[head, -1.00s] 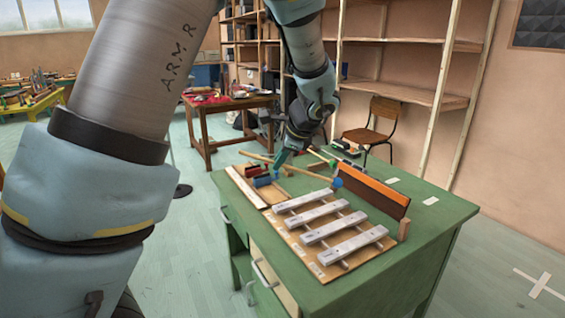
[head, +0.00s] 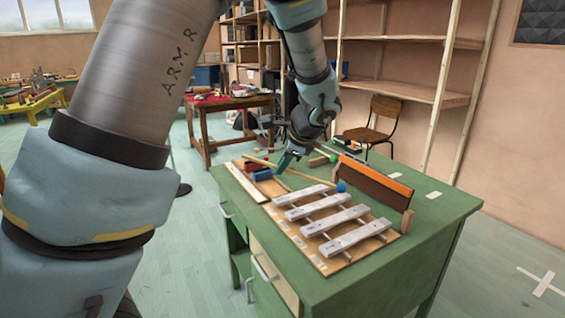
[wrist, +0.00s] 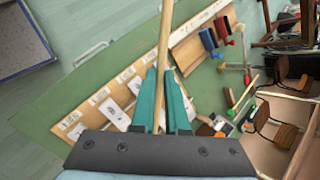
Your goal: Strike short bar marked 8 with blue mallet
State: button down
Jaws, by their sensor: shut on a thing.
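My gripper (head: 284,161) is shut on the wooden handle of the blue mallet, above the green desk. The mallet's blue head (head: 341,186) is near the right end of the farthest metal bar (head: 303,195); I cannot tell whether they touch. Several grey bars lie in a row on a wooden board (head: 312,258), the nearest bar (head: 356,237) at the front. The numbers are too small to read, so I cannot pick out bar 8. In the wrist view the handle (wrist: 165,40) runs between the teal fingers (wrist: 160,88) and out of the top edge.
A long dark panel with an orange top (head: 372,184) stands just right of the bars. Red (head: 250,166) and blue (head: 262,174) blocks lie on a board behind them. Other sticks lie beyond. The desk's front right (head: 425,245) is clear.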

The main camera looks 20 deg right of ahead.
jog(key=shift+f, duration=0.1)
dwell(0.3)
notch_tip(320, 180, down, 6)
jog(key=d+y+b, duration=0.2)
jog(key=b, duration=0.1)
notch_tip(320, 180, up, 7)
jog(key=p, duration=0.5)
jog(key=shift+s+a+m+t, duration=0.15)
jog(key=shift+s+m+t, duration=0.1)
jog(key=shift+m+t, duration=0.05)
